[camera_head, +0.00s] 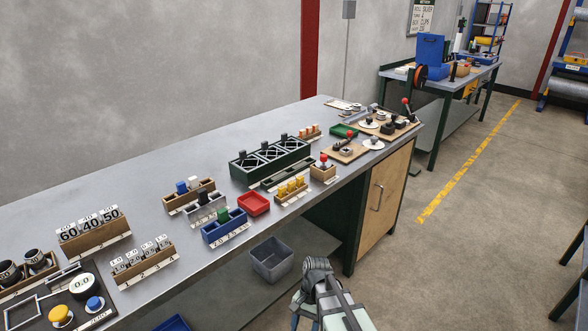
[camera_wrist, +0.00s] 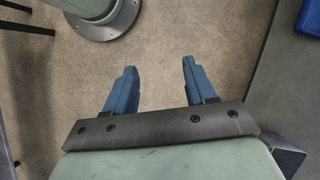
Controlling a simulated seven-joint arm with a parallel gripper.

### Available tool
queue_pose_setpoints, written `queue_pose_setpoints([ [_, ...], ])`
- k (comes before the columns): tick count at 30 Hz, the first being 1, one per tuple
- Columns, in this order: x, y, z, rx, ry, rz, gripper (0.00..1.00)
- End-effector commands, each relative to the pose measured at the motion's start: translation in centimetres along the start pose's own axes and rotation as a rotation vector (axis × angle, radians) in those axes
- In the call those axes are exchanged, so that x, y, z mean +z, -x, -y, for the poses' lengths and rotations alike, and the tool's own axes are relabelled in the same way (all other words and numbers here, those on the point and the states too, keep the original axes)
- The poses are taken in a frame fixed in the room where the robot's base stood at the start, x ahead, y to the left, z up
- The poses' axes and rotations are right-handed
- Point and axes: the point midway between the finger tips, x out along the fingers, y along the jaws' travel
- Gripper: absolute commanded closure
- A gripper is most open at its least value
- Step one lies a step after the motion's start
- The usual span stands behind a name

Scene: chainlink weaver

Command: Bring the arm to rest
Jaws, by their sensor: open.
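In the wrist view my gripper (camera_wrist: 159,66) is open, its two blue fingers well apart. Nothing is between them, and bare concrete floor (camera_wrist: 160,40) lies beneath. In the head view part of my arm (camera_head: 322,290) shows at the bottom centre, in front of the workbench (camera_head: 240,120) and clear of its top.
The bench holds a red tray (camera_head: 254,203), a blue rack (camera_head: 224,229), a green box (camera_head: 270,163) and other small racks. A grey bin (camera_head: 271,260) sits on the lower shelf. The floor (camera_head: 430,270) to the right is open. A blue bin (camera_wrist: 311,18) shows in the wrist view.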

Motion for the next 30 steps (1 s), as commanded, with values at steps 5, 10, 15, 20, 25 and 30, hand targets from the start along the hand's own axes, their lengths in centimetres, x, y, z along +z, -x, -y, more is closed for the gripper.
queue_pose_setpoints([
  [5, -0.6, -4.9, -3.5, 0.033, 0.036, 0.012, 0.45],
  [10, -0.7, -9.2, -6.7, 0.063, 0.077, 0.024, 0.45],
  [15, -0.3, -13.3, -10.0, 0.092, 0.124, 0.038, 0.45],
  [20, 0.6, -17.1, -13.1, 0.118, 0.172, 0.058, 0.45],
  [25, 2.0, -20.8, -16.3, 0.145, 0.228, 0.082, 0.45],
  [30, 3.7, -24.3, -19.4, 0.168, 0.288, 0.107, 0.45],
])
